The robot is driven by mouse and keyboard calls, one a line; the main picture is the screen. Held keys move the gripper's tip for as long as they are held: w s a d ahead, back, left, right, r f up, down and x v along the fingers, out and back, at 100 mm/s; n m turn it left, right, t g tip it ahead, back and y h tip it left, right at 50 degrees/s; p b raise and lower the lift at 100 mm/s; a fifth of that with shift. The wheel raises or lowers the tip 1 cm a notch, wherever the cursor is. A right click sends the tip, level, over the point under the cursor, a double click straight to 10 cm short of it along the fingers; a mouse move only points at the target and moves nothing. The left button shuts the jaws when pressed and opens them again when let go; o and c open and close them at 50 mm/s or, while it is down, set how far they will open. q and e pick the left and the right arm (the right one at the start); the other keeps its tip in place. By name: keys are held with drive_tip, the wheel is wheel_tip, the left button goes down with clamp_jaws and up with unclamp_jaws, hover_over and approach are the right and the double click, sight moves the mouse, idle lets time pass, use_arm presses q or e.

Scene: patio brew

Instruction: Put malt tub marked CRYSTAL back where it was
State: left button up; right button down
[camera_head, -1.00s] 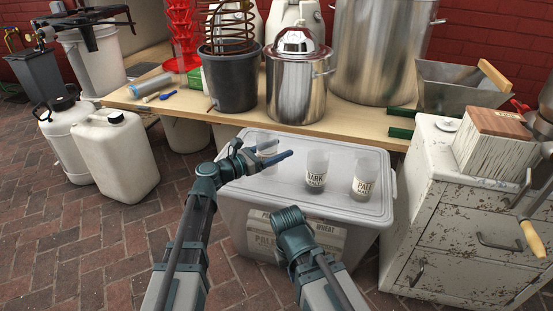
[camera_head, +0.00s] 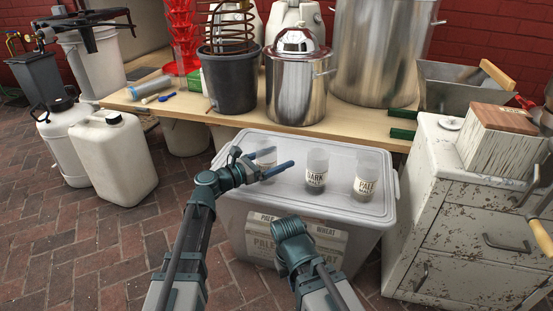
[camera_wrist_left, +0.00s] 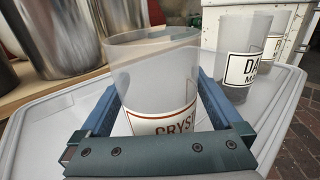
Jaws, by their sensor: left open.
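The malt tub marked CRYSTAL (camera_head: 266,153) is a clear cup with a white label. It stands at the left on the pale lid (camera_head: 345,207) of a large storage bin. My left gripper (camera_head: 264,167) is open around it. In the left wrist view the CRYSTAL tub (camera_wrist_left: 158,85) is upright between the two blue fingers, with a gap visible on the right side. The DARK tub (camera_head: 316,171) and the PALE tub (camera_head: 366,175) stand to its right on the lid. My right arm shows at the bottom, but its gripper does not.
Behind the bin, a wooden bench (camera_head: 345,127) holds a steel pot (camera_head: 296,90) and a dark bucket (camera_head: 229,80). A worn white cabinet (camera_head: 460,215) stands close on the right.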

use_arm(q)
drive_tip(key=v, duration=1.2)
